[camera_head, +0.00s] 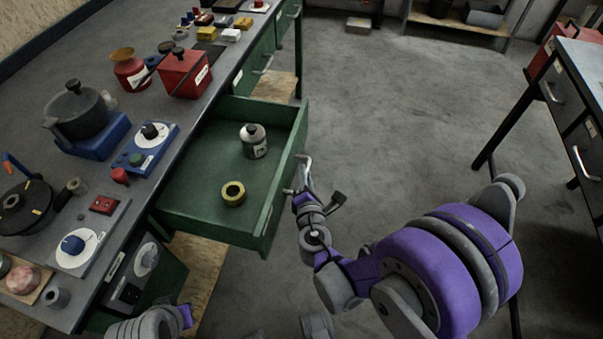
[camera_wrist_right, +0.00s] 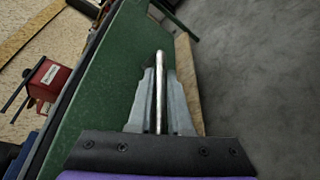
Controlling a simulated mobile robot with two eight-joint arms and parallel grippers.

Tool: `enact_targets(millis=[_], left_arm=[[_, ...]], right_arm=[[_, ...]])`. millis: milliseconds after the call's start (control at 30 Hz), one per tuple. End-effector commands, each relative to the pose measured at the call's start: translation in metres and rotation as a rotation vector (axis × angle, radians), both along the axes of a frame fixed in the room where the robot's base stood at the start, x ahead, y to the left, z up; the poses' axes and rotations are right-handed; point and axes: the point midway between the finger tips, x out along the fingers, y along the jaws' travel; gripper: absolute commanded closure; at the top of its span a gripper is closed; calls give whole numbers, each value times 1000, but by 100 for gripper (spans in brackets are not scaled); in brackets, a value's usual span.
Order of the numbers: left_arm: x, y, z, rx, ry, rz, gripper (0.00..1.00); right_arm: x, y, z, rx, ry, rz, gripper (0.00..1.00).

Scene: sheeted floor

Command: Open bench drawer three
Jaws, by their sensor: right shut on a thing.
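A green bench drawer (camera_head: 195,200) stands pulled well out from the long bench in the head view.
The bench top (camera_head: 215,70) carries a red box (camera_head: 184,73), a dark pot (camera_head: 75,108) and several devices. Another green drawer (camera_head: 258,62) sits shut farther along. A second table (camera_head: 585,65) stands at the right. The floor (camera_head: 385,110) between is clear.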

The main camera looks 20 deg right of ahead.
Motion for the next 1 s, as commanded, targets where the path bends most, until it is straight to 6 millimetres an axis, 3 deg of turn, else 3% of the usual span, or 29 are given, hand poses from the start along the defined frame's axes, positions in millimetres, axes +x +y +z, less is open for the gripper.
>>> enact_targets(millis=[167,200,333,733,1000], left_arm=[[0,0,0,0,0,0,100],[0,0,0,0,0,0,100],[0,0,0,0,0,0,100],[0,0,1,0,0,0,100],[0,0,6,0,-2,0,100]], right_arm=[[0,1,0,1,0,2,100],[0,1,0,1,0,2,77],[0,1,0,0,0,1,54],[-7,2,2,0,0,1,53],[-55,14,13,1,0,4,53]])
